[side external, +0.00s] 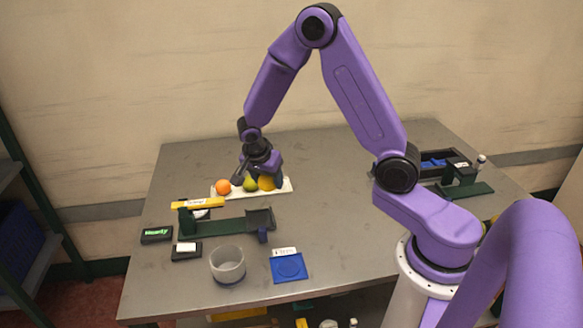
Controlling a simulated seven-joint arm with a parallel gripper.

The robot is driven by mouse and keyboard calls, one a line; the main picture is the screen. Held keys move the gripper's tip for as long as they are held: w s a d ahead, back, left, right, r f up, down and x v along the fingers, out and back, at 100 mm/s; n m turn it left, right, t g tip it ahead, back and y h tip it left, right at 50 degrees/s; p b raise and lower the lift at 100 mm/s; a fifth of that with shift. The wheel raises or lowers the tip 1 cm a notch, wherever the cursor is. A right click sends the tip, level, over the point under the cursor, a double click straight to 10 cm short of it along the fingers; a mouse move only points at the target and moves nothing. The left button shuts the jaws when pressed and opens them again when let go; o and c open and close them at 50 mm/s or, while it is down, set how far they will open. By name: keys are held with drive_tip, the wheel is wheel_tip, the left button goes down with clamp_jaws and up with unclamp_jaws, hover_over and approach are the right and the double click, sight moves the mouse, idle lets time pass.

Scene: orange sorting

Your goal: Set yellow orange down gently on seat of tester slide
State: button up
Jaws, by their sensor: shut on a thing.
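The yellow orange (267,183) is at the right part of a white tray (286,189), beside a green fruit (250,185), with an orange-coloured fruit (223,187) further left. My gripper (258,173) is low over the tray and shut on the yellow orange. The dark fingers partly hide the fruit, and whether it touches the tray is unclear. The tester slide (223,226) is a long dark green rail in front of the tray. A dark grey seat-like piece (261,218) is at its right end, with no fruit on it.
A yellow bar (197,204) lies by the slide's left end. A display reading "Ready" (157,235), a clear round cup (228,263) and a blue pad (289,267) are nearer the front. A green-based device (459,189) stands far right. The table's middle is clear.

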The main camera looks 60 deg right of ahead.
drive_tip(key=shift+n, duration=0.3)
drive_tip(key=shift+w+a+f, duration=0.2)
drive_tip(key=shift+a+f, duration=0.3)
drive_tip(key=shift+f, duration=0.95)
drive_tip(key=shift+w+a+f, duration=0.25)
drive_tip(key=shift+a+f, duration=0.3)
drive_tip(key=shift+f, duration=0.85)
drive_tip(key=shift+w+a+f, duration=0.2)
drive_tip(key=shift+a+f, duration=0.3)
drive_tip(key=shift+f, duration=0.95)
drive_tip(key=shift+f, duration=0.15)
drive_tip(key=o, duration=1.2)
drive_tip(key=shift+o, duration=1)
